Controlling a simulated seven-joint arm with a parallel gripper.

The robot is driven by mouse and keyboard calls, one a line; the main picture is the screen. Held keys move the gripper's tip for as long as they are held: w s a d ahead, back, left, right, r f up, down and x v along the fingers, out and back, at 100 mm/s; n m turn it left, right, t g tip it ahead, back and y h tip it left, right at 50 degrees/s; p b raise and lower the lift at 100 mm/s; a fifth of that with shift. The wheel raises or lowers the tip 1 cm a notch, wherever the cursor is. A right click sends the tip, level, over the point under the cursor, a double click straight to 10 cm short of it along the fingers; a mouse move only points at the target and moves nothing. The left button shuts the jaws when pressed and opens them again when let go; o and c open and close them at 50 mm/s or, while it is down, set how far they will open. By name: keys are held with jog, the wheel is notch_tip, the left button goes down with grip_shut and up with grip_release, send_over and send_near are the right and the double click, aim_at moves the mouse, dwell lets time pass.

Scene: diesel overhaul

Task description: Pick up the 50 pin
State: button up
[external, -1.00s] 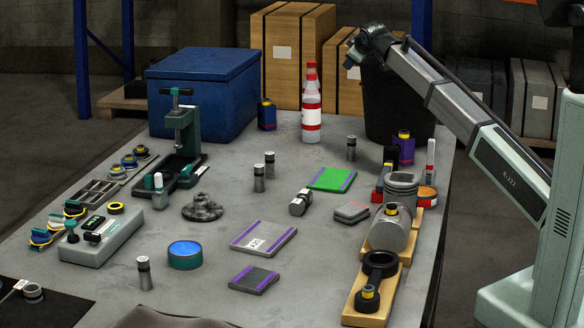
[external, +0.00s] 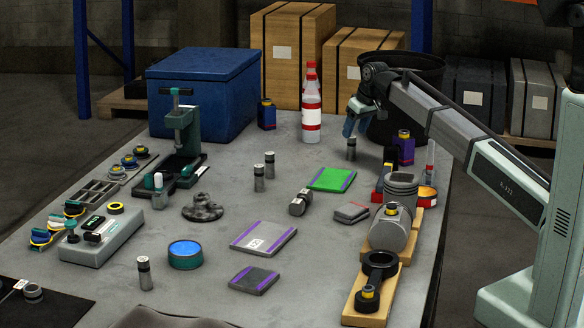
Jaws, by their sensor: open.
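Several grey metal pins with dark bands stand or lie on the table, and no number on them is readable, so I cannot tell which is the 50 pin. One pin (external: 351,152) stands upright at the back right. Two more, a pin (external: 259,180) and another pin (external: 270,164), stand side by side mid-table. A fourth upright pin (external: 145,274) is at the front left, and a thicker grey cylinder (external: 299,203) lies on its side near the middle. My gripper (external: 349,132) is open and empty, pointing down close above the back right pin.
A green pad (external: 331,179) and two grey pads with purple edges lie mid-table. A piston (external: 401,190) and connecting rod (external: 378,270) occupy wooden blocks at right.

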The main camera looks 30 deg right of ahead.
aim_at(350, 144)
jog(key=shift+x, duration=3.35)
jog(key=shift+d, duration=0.1)
grip_shut()
